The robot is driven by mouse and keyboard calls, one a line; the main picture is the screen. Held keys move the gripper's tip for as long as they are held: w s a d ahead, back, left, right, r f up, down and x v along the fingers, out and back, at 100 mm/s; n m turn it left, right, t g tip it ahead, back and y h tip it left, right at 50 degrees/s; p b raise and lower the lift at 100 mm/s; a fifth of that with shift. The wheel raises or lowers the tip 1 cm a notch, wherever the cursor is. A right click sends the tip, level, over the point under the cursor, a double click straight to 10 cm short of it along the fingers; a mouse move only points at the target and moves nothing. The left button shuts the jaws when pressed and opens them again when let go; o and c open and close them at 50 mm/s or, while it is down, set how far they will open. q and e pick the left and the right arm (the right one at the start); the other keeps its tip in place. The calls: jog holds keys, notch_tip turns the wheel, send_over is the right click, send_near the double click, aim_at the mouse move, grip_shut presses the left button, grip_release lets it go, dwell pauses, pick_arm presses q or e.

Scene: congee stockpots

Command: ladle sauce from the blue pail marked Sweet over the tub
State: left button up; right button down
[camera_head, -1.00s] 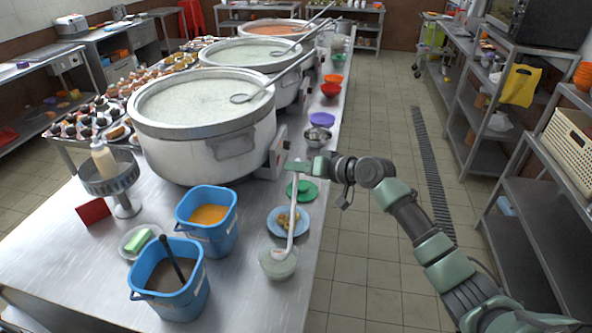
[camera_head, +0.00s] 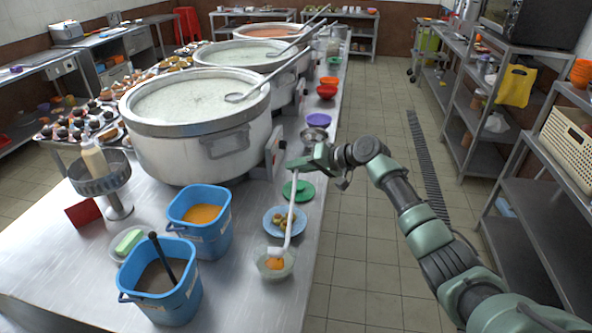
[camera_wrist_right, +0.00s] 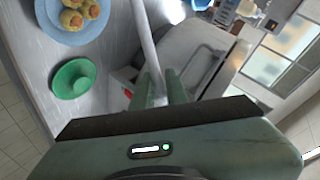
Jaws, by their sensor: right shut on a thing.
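My right gripper (camera_head: 306,164) is shut on the upper end of a long pale ladle (camera_head: 292,205); both also show in the right wrist view, with the ladle shaft (camera_wrist_right: 148,45) between the fingers. The ladle slants down to the clear tub (camera_head: 262,273) at the counter's right edge. Its bowl is at the tub's rim, and an orange patch of sauce shows in the tub's pale contents. One blue pail (camera_head: 212,238) holds orange sauce. Another blue pail (camera_head: 172,305) holds brown sauce and a dark-handled utensil. The pails' lettering is not legible. My left gripper is not in view.
A blue plate of food (camera_head: 271,230) lies just behind the tub, with a green lid (camera_head: 304,195) beyond. Large stockpots (camera_head: 200,150) line the counter. The aisle at right is open floor.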

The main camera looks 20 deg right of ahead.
jog(key=w+d+f+m+g+y+b, duration=0.1)
jog(key=w+d+f+m+g+b, duration=0.1)
jog(key=f+b, duration=0.5)
jog(key=shift+w+f+b, duration=0.2)
jog(key=shift+w+b, duration=0.3)
jog(key=shift+b, duration=1.4)
dwell(0.4)
notch_tip(320, 180, up, 6)
jog(key=p, duration=0.4)
jog(key=shift+p, duration=0.35)
